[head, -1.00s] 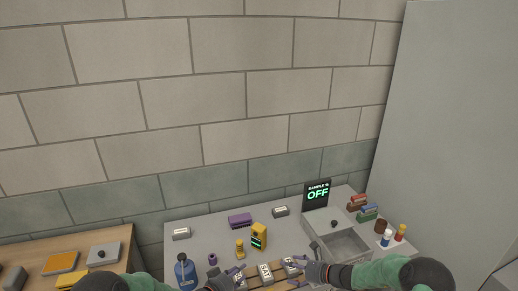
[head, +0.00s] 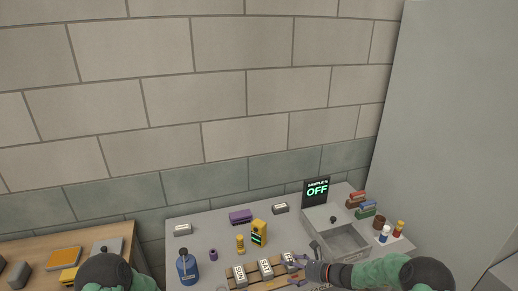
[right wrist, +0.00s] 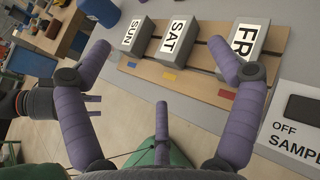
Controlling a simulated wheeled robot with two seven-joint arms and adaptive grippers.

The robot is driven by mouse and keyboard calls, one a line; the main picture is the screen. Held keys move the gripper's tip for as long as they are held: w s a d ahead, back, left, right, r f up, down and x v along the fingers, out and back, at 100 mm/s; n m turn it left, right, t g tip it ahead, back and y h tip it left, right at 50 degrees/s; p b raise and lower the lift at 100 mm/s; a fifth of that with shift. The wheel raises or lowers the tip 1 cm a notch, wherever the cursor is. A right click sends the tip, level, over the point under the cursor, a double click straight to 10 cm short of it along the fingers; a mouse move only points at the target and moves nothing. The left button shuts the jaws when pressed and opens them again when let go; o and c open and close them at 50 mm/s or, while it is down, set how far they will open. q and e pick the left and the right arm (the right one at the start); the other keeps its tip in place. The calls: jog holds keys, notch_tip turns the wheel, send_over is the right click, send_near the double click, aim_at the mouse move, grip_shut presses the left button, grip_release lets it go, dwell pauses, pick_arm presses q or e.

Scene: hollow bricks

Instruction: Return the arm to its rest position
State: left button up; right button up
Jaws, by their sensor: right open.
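My right gripper (head: 300,271) is just in front of the rightmost block on the wooden rack in the head view. In the right wrist view its purple fingers (right wrist: 165,65) are spread wide with nothing between them. Beyond them stand the white-labelled grey blocks SUN (right wrist: 134,37), SAT (right wrist: 178,42) and one reading FR, its label partly hidden (right wrist: 241,44). My left arm (head: 105,272) shows at the lower left of the head view, with its gripper outside it. A dark wrist with an orange band (right wrist: 38,103) shows at the left of the right wrist view; its fingers are mostly hidden.
The grey table holds a blue bottle (head: 187,268), a yellow device (head: 259,234), a purple block (head: 240,216) and an open grey bin (head: 345,241). A black OFF sign (head: 317,191) stands behind. A wooden table (head: 40,249) is at left.

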pick_arm(q)
jog(key=s+f+n+g, duration=0.35)
jog(key=s+g, duration=0.25)
jog(key=s, duration=1.3)
pick_arm(e)
jog(key=s+a+f+n+g+h, duration=0.1)
jog(key=s+f+n+g+h, duration=0.2)
jog(key=s+f, duration=0.6)
jog(key=s+a+f+n+g+h, duration=0.15)
jog(key=s+f+n+g, duration=0.35)
jog(key=s, duration=0.7)
jog(key=s+f+n+t+h, duration=0.1)
jog(key=s+f+n+h, duration=0.15)
jog(key=s+n, duration=1.25)
pick_arm(q)
notch_tip(320, 180, down, 8)
jog(key=b, duration=0.7)
jog(key=shift+w+r+m+y, duration=0.25)
jog(key=shift+m+y, duration=0.05)
jog(key=shift+m, duration=0.15)
pick_arm(e)
notch_tip(320, 180, down, 6)
jog(key=m, duration=0.1)
jog(key=shift+s+f, duration=0.15)
jog(key=shift+s, duration=0.1)
